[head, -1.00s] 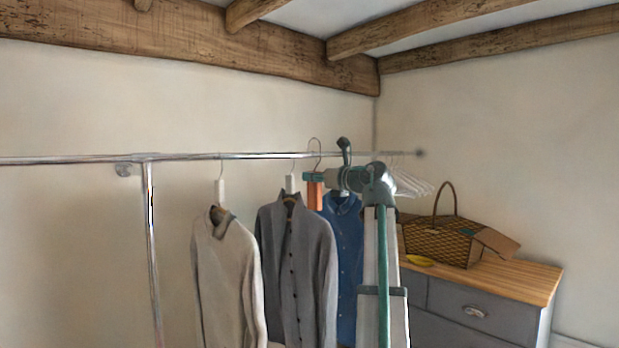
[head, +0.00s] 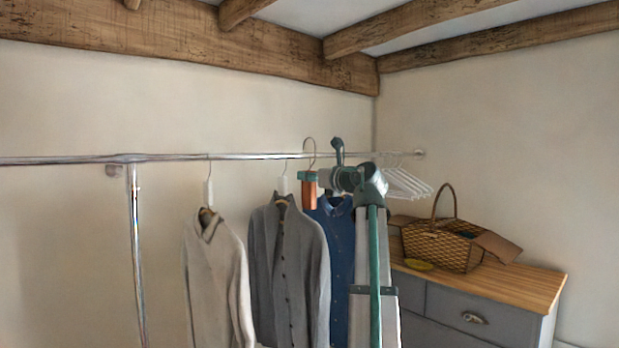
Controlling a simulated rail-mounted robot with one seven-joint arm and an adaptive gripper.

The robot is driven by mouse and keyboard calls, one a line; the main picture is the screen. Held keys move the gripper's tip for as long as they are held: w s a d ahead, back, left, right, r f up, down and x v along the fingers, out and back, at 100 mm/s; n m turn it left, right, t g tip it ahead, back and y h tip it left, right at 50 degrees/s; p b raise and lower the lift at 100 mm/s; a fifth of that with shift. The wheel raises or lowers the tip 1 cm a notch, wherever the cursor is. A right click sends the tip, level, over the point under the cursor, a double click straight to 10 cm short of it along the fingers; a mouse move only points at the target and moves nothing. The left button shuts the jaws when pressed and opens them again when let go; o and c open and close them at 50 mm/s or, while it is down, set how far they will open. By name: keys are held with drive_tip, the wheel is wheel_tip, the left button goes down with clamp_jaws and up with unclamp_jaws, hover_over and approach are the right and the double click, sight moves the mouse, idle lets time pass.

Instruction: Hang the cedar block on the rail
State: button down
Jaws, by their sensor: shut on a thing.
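The cedar block (head: 309,194) is an orange-brown upright block with a wire hook (head: 309,151) on top. My gripper (head: 309,177) is shut on its upper part, with the teal fingers across it. The hook's open curl rises above the line of the metal rail (head: 240,156). I cannot tell from this view whether the hook touches the rail or stands in front of it.
A cream sweater (head: 215,270), a grey cardigan (head: 289,265) and a blue shirt (head: 338,255) hang from the rail. Several empty white hangers (head: 405,184) hang at its right end. A wicker basket (head: 440,243) stands on the grey dresser (head: 505,277).

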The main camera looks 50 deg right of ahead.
drive_tip(key=w+d+f, duration=0.1)
drive_tip(key=w+f, duration=0.1)
drive_tip(key=w, duration=1.2)
drive_tip(key=w+d+f, duration=0.1)
drive_tip(key=w+d, duration=0.1)
drive_tip(key=w, duration=1.3)
drive_tip(key=shift+w+f, duration=0.2)
drive_tip(key=shift+f, duration=0.15)
idle(2.2)
drive_tip(key=shift+a+f, duration=0.1)
drive_tip(key=shift+f, duration=0.25)
idle(0.7)
drive_tip(key=c, duration=0.9)
unclamp_jaws()
drive_tip(key=shift+c, duration=0.2)
drive_tip(key=shift+s, duration=0.1)
